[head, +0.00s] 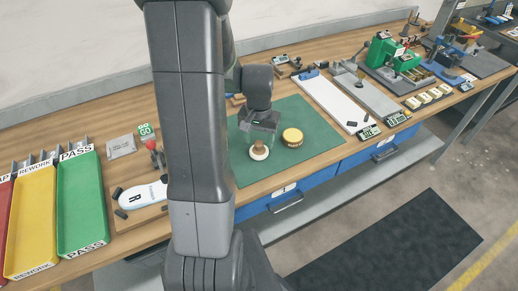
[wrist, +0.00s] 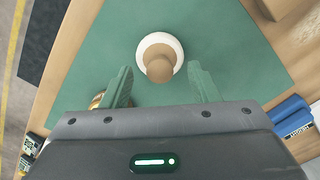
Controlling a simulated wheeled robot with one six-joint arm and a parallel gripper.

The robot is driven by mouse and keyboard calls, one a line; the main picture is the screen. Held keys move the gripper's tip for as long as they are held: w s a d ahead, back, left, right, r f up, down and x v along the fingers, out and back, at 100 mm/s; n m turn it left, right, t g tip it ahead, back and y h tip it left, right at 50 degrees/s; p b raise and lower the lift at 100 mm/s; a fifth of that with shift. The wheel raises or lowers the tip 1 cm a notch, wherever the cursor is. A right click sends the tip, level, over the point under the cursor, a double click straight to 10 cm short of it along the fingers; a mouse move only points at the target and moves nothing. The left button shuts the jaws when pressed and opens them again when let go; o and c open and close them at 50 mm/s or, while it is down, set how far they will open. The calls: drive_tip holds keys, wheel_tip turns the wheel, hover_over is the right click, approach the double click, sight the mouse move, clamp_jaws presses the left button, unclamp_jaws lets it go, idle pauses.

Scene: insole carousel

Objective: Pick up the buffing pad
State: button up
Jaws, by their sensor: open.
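The buffing pad (head: 259,153), a white disc with a brown knob on top, stands upright on the green mat (head: 312,141). In the wrist view the buffing pad (wrist: 161,48) is at the top centre, its knob towards me. My gripper (head: 262,132) is open and empty, just above and behind the pad in the head view. In the wrist view the two fingers of my gripper (wrist: 160,78) are spread to either side below the knob. I see no contact with the pad.
A round yellow tin (head: 292,137) sits right of the pad on the mat; its edge shows beside the left finger in the wrist view (wrist: 97,101). A white board (head: 333,101) lies right of the mat. A green PASS tray (head: 82,204) stands at left.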

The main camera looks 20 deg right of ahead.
sight(259, 143)
drive_tip(key=shift+f, duration=1.15)
drive_tip(key=shift+s, duration=0.1)
drive_tip(key=c, duration=1.1)
wheel_tip(259, 143, up, 10)
drive_tip(key=shift+r+b, duration=0.1)
drive_tip(key=shift+b, duration=0.2)
drive_tip(key=o, duration=0.3)
drive_tip(key=shift+c, duration=1.1)
